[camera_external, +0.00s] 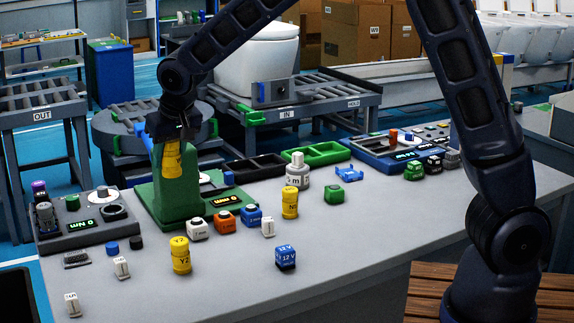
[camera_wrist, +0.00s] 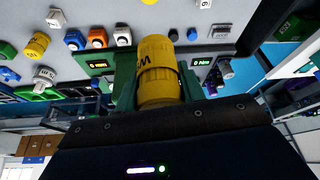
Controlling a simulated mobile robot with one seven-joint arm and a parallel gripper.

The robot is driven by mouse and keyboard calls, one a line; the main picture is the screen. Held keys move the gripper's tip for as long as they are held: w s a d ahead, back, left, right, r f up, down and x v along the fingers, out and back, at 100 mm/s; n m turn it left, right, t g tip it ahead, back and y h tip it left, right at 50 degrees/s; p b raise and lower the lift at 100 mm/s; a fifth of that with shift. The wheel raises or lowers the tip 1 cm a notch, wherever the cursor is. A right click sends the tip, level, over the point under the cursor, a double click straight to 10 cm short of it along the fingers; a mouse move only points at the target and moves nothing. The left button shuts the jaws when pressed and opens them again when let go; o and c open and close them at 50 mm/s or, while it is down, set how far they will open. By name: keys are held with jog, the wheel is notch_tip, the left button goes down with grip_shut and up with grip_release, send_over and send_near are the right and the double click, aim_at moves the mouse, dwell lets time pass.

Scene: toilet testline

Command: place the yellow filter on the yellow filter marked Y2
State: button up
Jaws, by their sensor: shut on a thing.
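My gripper (camera_external: 172,138) is shut on a yellow filter (camera_external: 172,160) and holds it upright in front of the green stand. The held filter also fills the middle of the wrist view (camera_wrist: 158,70), with dark lettering on its side. The yellow filter marked Y2 (camera_external: 181,255) stands upright on the grey table, below and in front of my gripper. Its edge shows at the top of the wrist view (camera_wrist: 148,2), mostly cut off. Another yellow filter (camera_external: 290,203) stands farther right, its marking starting with N. The held filter is above the table and apart from Y2.
The green stand (camera_external: 160,203) is close behind my gripper. White (camera_external: 197,228), orange (camera_external: 224,221) and blue (camera_external: 251,215) blocks stand right of Y2. A small white block (camera_external: 121,268) is to its left. A blue 12 V cube (camera_external: 285,257) stands right. The front table is mostly clear.

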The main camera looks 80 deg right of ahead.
notch_tip(320, 180, down, 16)
dwell(0.6)
jog(key=o, duration=1)
jog(key=shift+f, duration=0.15)
jog(key=v, duration=1.3)
jog(key=s+a+r+n+y, duration=0.1)
jog(key=s+r+n, duration=0.1)
jog(key=s+r, duration=0.65)
jog(key=s+a+r+n+y, duration=0.15)
jog(key=s+r, duration=0.35)
jog(key=s, duration=0.6)
jog(key=s+a+r+n, duration=0.1)
jog(key=s, duration=0.6)
jog(key=s+a+r+n, duration=0.1)
jog(key=s, duration=0.6)
jog(key=s+a+r+n+t, duration=0.1)
jog(key=s+r, duration=0.1)
jog(key=s, duration=0.6)
jog(key=shift+a, duration=0.25)
